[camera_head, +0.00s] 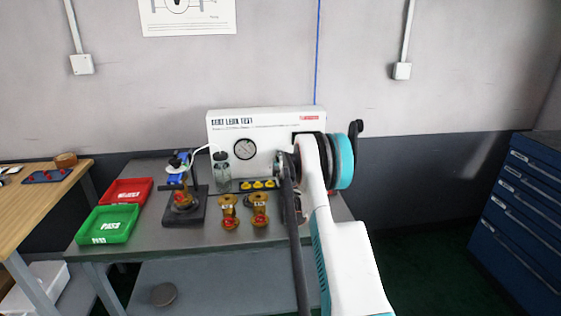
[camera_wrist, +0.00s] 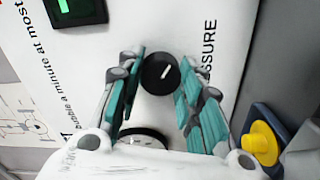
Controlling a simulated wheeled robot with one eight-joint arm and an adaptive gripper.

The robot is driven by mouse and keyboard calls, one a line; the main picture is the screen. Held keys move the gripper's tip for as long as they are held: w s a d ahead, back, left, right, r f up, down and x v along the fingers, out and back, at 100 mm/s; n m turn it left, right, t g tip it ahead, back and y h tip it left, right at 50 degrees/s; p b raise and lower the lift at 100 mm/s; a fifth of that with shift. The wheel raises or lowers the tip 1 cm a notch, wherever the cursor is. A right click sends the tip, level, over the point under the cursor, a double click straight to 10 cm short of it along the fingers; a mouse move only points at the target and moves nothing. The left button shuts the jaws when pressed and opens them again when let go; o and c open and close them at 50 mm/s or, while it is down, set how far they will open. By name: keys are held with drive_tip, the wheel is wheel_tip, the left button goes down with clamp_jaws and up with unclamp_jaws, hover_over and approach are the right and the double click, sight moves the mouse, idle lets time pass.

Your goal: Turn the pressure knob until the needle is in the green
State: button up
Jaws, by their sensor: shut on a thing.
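The black pressure knob (camera_wrist: 160,74) with a white pointer line sits on the white panel, beside the word PRESSURE, in the wrist view. My gripper (camera_wrist: 162,62) has its teal-padded fingers on both sides of the knob and is shut on it. In the head view my arm hides the knob and most of the gripper. The round gauge (camera_head: 245,148) is on the front of the white leak test unit (camera_head: 265,118). Its needle is too small to read against any green zone. In the wrist view only part of the gauge (camera_wrist: 143,137) shows, behind the gripper.
A green-lit display (camera_wrist: 75,8) is on the panel. Yellow buttons (camera_head: 258,184) line the unit's base. Brass valves (camera_head: 229,212), a fixture (camera_head: 184,200), a red tray (camera_head: 127,192) and a green tray (camera_head: 107,224) stand on the grey bench. A blue cabinet (camera_head: 520,215) stands right.

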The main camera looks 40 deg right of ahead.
drive_tip(key=m, duration=0.3)
drive_tip(key=shift+m, duration=0.4)
drive_tip(key=o, duration=1.1)
drive_tip(key=shift+c, duration=0.2)
drive_tip(key=v, duration=1.2)
drive_tip(key=shift+s, duration=0.1)
